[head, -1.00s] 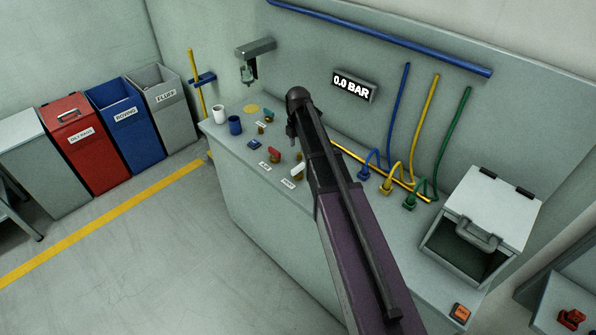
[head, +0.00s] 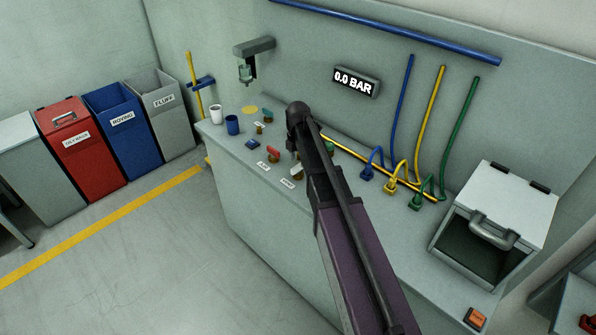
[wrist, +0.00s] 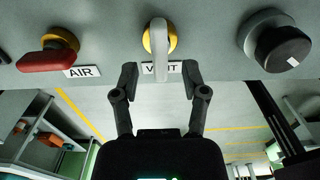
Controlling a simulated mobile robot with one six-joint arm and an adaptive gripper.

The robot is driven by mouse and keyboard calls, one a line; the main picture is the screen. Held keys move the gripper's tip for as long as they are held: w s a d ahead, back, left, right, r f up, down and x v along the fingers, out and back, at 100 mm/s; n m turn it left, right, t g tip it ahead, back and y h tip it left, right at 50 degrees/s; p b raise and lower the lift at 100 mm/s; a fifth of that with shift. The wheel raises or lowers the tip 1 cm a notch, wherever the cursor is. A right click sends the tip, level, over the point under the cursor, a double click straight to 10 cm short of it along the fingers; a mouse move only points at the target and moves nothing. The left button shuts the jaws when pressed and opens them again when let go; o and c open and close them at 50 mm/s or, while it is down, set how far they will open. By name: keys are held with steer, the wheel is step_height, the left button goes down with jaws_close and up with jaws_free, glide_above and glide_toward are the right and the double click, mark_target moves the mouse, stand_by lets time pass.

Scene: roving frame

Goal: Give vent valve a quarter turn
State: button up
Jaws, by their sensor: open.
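The vent valve has a white lever handle (wrist: 161,52) on a yellow base, in front of a label that reads VENT, partly covered by the handle. In the head view the vent valve (head: 297,169) stands on the bench, beside my arm. My gripper (wrist: 160,72) is open in the wrist view, one finger on each side of the handle's near end. Neither finger visibly touches it. In the head view the gripper is mostly hidden by my arm.
A red-handled AIR valve (wrist: 48,58) is left of the vent valve, and a black knob (wrist: 284,48) is right. The display (head: 357,82) reads 0.0 BAR. Coloured hoses (head: 400,172) and a grey lidded box (head: 508,205) are further right.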

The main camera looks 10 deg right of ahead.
mark_target(298, 165)
steer(key=shift+f+b, duration=1.3)
steer(key=shift+f, duration=0.3)
steer(key=shift+c, duration=0.2)
jaws_close()
